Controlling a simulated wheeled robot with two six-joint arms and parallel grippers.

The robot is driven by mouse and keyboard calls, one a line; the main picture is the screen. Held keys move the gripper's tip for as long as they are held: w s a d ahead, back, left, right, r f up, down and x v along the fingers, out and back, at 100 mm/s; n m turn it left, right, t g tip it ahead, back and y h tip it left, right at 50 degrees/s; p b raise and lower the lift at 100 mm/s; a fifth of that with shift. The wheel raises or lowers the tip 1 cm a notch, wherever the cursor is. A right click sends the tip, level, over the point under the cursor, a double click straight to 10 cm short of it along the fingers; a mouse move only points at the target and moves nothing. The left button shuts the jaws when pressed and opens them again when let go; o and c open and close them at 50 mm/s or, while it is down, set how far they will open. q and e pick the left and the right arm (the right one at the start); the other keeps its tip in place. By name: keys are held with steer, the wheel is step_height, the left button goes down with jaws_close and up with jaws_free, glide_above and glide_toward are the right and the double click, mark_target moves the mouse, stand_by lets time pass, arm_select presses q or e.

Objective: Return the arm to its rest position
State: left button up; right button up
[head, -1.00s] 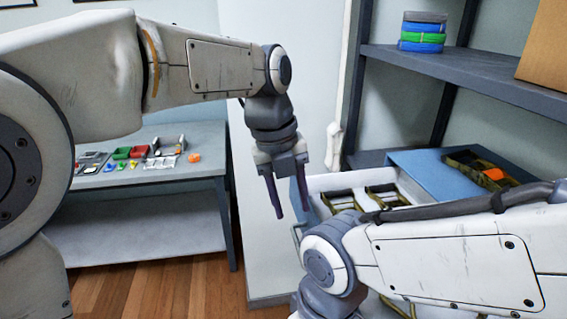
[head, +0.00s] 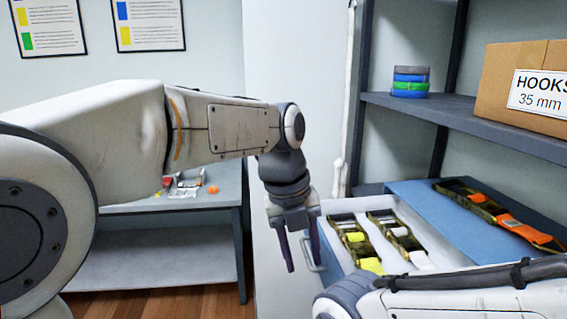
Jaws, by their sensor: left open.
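My left arm reaches in from the left. Its gripper (head: 302,260) hangs downward with the two dark fingers apart and nothing between them. It shows in front of the left end of an open drawer (head: 385,205), close to the drawer's handle in the picture; I cannot tell whether it touches. My right arm comes in at the bottom right, in front of part of the drawer. Its gripper is outside the view.
The drawer holds camouflage ratchet straps (head: 350,235). Another strap with orange webbing (head: 500,215) lies on the blue surface (head: 425,192). Rolled straps (head: 410,82) and a hooks box (head: 525,85) sit on a shelf. A side table (head: 215,190) stands behind my left arm.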

arm_select(q)
steer(key=s+a+f+n, duration=0.2)
steer(key=s+f+n, duration=0.2)
steer(key=n, duration=0.5)
steer(key=s+a+f+n, duration=0.3)
steer(key=s+f+n, duration=0.2)
steer(key=s+n, duration=0.3)
steer(key=s+a+f+n+y, duration=0.1)
steer(key=s+a+f+n, duration=0.2)
steer(key=s+n, duration=0.4)
steer(key=f+n, duration=0.1)
steer(key=n, duration=0.2)
steer(key=shift+f, duration=0.3)
